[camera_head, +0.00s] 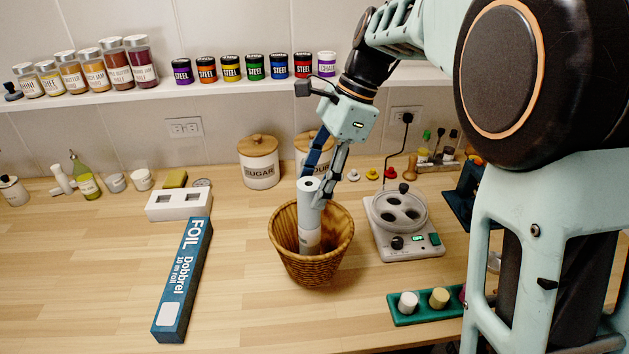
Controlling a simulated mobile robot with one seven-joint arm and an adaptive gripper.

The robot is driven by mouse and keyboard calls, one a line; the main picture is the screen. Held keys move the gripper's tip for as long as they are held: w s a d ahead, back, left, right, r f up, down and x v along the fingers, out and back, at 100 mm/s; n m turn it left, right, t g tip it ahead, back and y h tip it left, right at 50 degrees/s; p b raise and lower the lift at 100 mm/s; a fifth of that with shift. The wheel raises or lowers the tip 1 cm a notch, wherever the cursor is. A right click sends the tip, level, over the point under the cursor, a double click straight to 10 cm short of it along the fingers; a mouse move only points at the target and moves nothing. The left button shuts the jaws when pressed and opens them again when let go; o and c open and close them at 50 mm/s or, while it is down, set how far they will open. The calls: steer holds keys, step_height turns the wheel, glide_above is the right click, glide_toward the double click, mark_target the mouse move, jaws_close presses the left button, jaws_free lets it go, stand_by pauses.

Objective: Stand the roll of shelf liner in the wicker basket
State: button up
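The roll of shelf liner (309,234) is a pale grey-white cylinder with a dark hole in its top end. It stands nearly upright inside the wicker basket (318,270), with its upper part above the rim; its lower end is partly hidden by the basket's front wall. The basket is brown, round and woven, upright on the wooden counter. My gripper (314,189) reaches down from above, its fingers at the roll's upper part, one on the right side and one partly behind the top. It appears shut on the roll. Whether the roll touches the basket floor is hidden.
A blue foil box (182,280) lies left of the basket, and a white block with openings (179,204) behind it. A device with a round holed top (400,215) stands right. A green tray (425,305) is front right. Sugar canister (259,163) stands behind.

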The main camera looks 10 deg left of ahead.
steer(key=shift+r, duration=0.1)
steer(key=v, duration=1.2)
stand_by(0.5)
